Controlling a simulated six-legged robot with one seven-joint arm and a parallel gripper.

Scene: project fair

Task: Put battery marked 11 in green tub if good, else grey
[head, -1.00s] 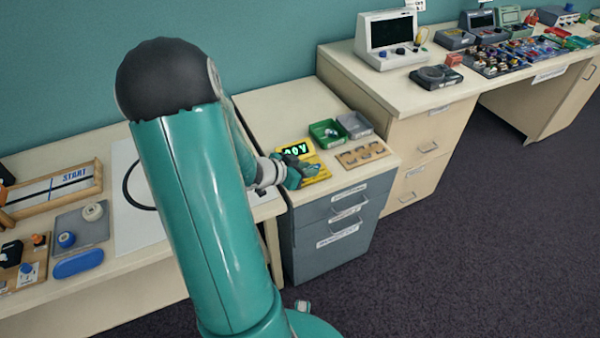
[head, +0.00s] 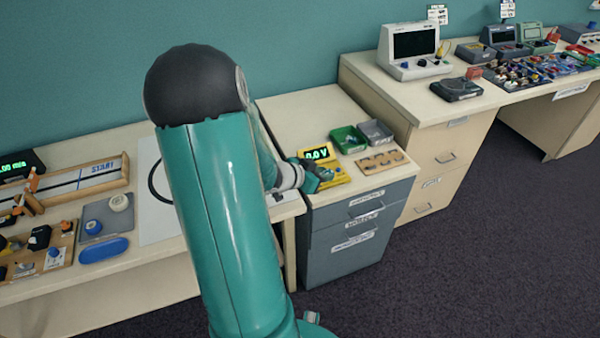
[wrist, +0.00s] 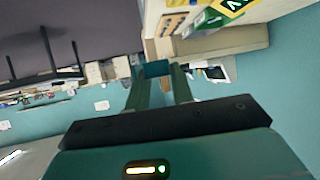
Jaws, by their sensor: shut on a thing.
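My gripper (head: 322,176) is at the front left of a yellow tester (head: 336,175), whose green display seems to read 0.0 V. In the wrist view my gripper (wrist: 155,72) is shut on a small dark teal thing (wrist: 153,69), which seems to be a battery; no number is readable on it. The green tub (head: 348,139) and the grey tub (head: 375,131) stand side by side behind the tester, to its right. Part of the tester (wrist: 232,7) and the green tub (wrist: 207,20) show at the wrist view's top right.
A wooden holder (head: 382,161) with several round spots lies in front of the tubs on the drawer cabinet (head: 355,215). A higher desk with a grey monitor unit (head: 412,50) stands to the right. A bench with a wooden START track (head: 100,172) is at left.

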